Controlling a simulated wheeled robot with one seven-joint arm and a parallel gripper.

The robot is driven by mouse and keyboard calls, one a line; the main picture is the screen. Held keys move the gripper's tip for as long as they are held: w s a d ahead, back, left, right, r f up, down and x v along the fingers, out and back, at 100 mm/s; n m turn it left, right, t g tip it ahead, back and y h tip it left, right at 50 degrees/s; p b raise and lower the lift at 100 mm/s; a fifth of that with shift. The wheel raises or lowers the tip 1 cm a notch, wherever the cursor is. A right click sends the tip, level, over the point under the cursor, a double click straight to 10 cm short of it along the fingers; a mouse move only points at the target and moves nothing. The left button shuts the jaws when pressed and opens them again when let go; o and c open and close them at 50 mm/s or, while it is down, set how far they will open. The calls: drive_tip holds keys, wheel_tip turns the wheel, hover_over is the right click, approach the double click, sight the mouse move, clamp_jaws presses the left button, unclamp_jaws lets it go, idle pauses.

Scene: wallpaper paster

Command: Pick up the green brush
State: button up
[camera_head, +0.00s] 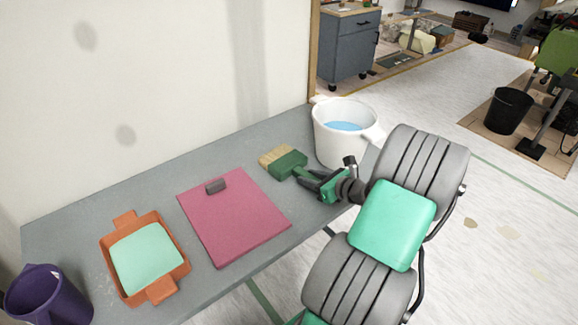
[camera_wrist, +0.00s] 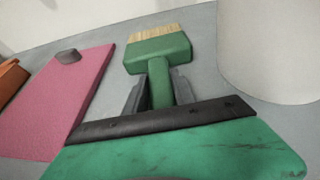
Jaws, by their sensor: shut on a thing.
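The green brush (camera_head: 287,164) has pale bristles and lies at the back right of the grey table, its bristles pointing to the left and away from my arm. My gripper (camera_head: 312,180) reaches in from the right and is shut on the brush's handle. In the wrist view the green brush (camera_wrist: 158,56) is upright in the picture, its handle between the two grey fingers of my gripper (camera_wrist: 160,90). The end of the handle is hidden behind my gripper's dark bar. I cannot tell whether the brush is touching the table or just above it.
A white bucket (camera_head: 341,145) with blue liquid stands close to the right of the brush. A pink clipboard (camera_head: 232,220) lies to the left. An orange tray (camera_head: 161,289) with pale green contents and a purple pitcher (camera_head: 48,296) are further left. A wall (camera_head: 150,90) stands behind.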

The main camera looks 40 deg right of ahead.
clamp_jaws()
drive_tip(key=shift+r, duration=0.1)
drive_tip(key=shift+r, duration=0.2)
wheel_tip(320, 180, up, 2)
drive_tip(key=shift+r+p, duration=0.25)
drive_tip(key=shift+p, duration=0.25)
drive_tip(key=s+a+r+p, duration=0.3)
drive_tip(key=s+a+r, duration=0.1)
drive_tip(key=s+r, duration=0.6)
drive_tip(key=s, duration=0.3)
drive_tip(key=shift+s, duration=0.25)
